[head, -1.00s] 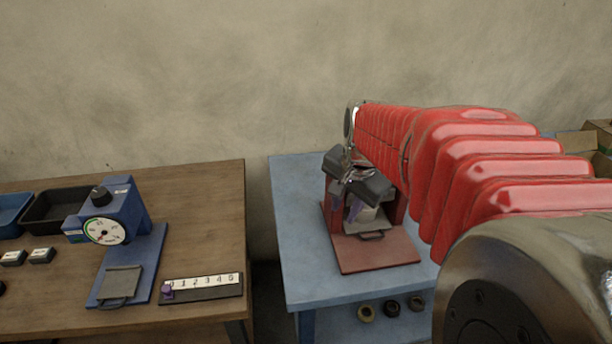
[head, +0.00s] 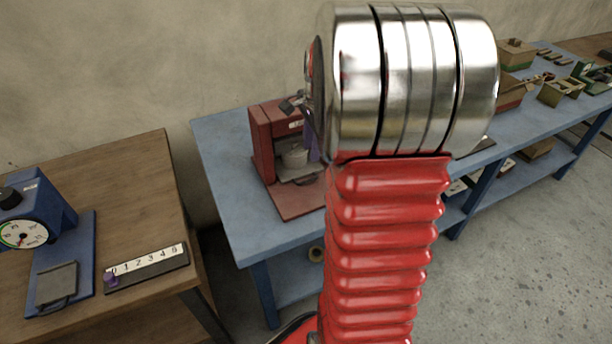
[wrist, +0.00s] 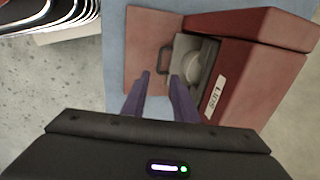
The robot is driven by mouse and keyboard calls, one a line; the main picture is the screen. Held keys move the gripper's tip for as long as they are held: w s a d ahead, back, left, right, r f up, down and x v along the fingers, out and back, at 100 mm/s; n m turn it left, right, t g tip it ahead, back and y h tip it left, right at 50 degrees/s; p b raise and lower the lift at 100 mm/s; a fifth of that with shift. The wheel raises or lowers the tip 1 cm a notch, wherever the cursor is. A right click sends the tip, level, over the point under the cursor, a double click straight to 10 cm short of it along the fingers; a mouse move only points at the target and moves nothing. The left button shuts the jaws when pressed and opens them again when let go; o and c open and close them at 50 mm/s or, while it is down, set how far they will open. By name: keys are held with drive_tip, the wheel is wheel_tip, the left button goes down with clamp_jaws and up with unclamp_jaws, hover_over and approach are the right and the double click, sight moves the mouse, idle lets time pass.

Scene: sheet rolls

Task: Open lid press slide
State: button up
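The lid press (head: 262,145) is a red machine on a red base plate on the blue table. It also shows in the wrist view (wrist: 255,75), with a partly readable white label. Its grey slide (head: 302,172) carries a pale round piece (head: 295,156); the slide (wrist: 182,48) has a dark handle (wrist: 163,58) at its front. My gripper (wrist: 160,77) has two purple fingers standing apart with nothing between them. In the wrist view its tips are just below the handle; I cannot tell whether they touch it. My arm hides most of the gripper in the head view.
The wooden table (head: 130,185) at left holds a blue dial press (head: 40,205) and a numbered strip (head: 147,268). A gap separates it from the blue table (head: 222,150). Boxes (head: 515,55) and small trays stand farther right. Grey floor lies open at the lower right.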

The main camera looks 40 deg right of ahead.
sight(307, 182)
drive_tip(key=w+f, duration=0.1)
drive_tip(key=f, duration=0.8)
drive_tip(key=w+f, duration=0.1)
drive_tip(key=f, duration=0.3)
drive_tip(key=shift+w+d+f, duration=0.25)
drive_tip(key=shift+w+d, duration=0.05)
drive_tip(key=shift+d, duration=0.05)
clamp_jaws()
drive_tip(key=shift+r, duration=0.1)
idle(0.9)
